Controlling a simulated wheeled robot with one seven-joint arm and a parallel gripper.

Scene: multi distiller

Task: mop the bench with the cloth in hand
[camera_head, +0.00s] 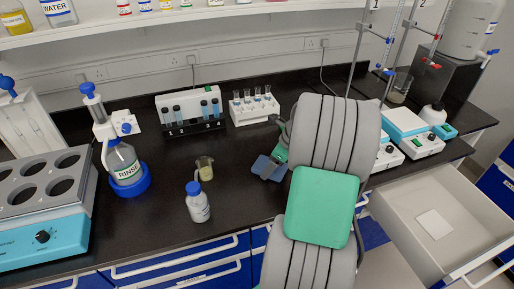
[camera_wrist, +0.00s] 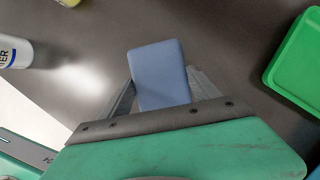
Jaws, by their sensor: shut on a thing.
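A blue-grey folded cloth (camera_head: 268,167) is at the end of my arm over the black bench (camera_head: 150,222). My gripper (camera_wrist: 160,88) is shut on the cloth (camera_wrist: 158,72), which sticks out past the fingers in the wrist view. The cloth is close to the bench top; I cannot tell if it touches. A small beaker with yellowish liquid (camera_head: 204,168) and a white bottle with a blue cap (camera_head: 198,206) stand left of my gripper. My arm hides the bench to the right.
Two vial racks (camera_head: 190,112) (camera_head: 254,108) stand behind. Hotplates (camera_head: 412,130) and an open drawer (camera_head: 445,215) are at right. A green object (camera_wrist: 297,62) lies at the wrist view's right.

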